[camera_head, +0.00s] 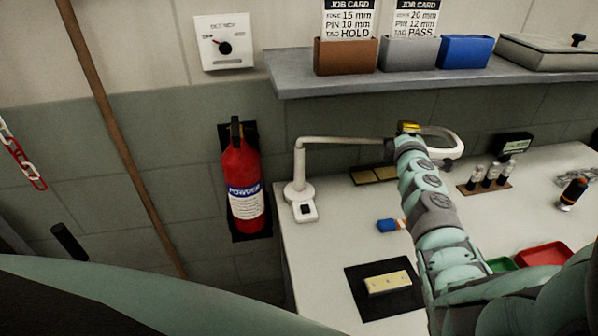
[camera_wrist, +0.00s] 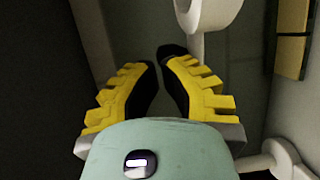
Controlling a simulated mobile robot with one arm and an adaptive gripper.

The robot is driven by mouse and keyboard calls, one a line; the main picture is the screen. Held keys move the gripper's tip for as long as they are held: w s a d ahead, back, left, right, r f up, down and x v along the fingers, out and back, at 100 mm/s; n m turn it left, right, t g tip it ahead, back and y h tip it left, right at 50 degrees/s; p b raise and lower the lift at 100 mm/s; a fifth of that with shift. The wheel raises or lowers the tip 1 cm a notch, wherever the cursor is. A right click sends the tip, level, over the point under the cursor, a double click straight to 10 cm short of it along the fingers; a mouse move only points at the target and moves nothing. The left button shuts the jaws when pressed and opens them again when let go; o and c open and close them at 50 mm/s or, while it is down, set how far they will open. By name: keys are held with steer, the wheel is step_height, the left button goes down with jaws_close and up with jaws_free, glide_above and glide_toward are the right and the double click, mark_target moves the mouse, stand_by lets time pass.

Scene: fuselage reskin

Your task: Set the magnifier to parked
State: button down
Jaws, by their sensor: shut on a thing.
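The magnifier is a white lamp on a jointed arm. Its base (camera_head: 302,200) stands at the bench's left rear, and its arm (camera_head: 345,141) reaches right to a ring-shaped head (camera_head: 448,140). My gripper (camera_head: 408,127) is at the head end of that arm, beside the ring. In the wrist view, my gripper's yellow fingers with dark pads (camera_wrist: 162,62) are close together next to the white magnifier part (camera_wrist: 208,12). The gripper is shut on the magnifier; the exact contact is hard to see.
A shelf (camera_head: 290,88) with bins overhangs the bench (camera_head: 330,245). A red extinguisher (camera_head: 243,185) hangs left of the bench. A black mat (camera_head: 360,308) with a pale block, a blue item (camera_head: 389,225), small bottles (camera_head: 490,175) and a red tray (camera_head: 543,255) lie around my arm.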

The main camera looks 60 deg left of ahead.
steer(key=shift+w+a+f+n+g+y+b, duration=0.1)
steer(key=shift+w+a+n+g+y+b, duration=0.35)
steer(key=shift+w+a, duration=0.4)
steer(key=shift+w+a+n+g+y, duration=0.1)
steer(key=shift+a+n+g+y, duration=0.15)
steer(key=shift+a+n+g, duration=0.15)
steer(key=shift+a, duration=0.1)
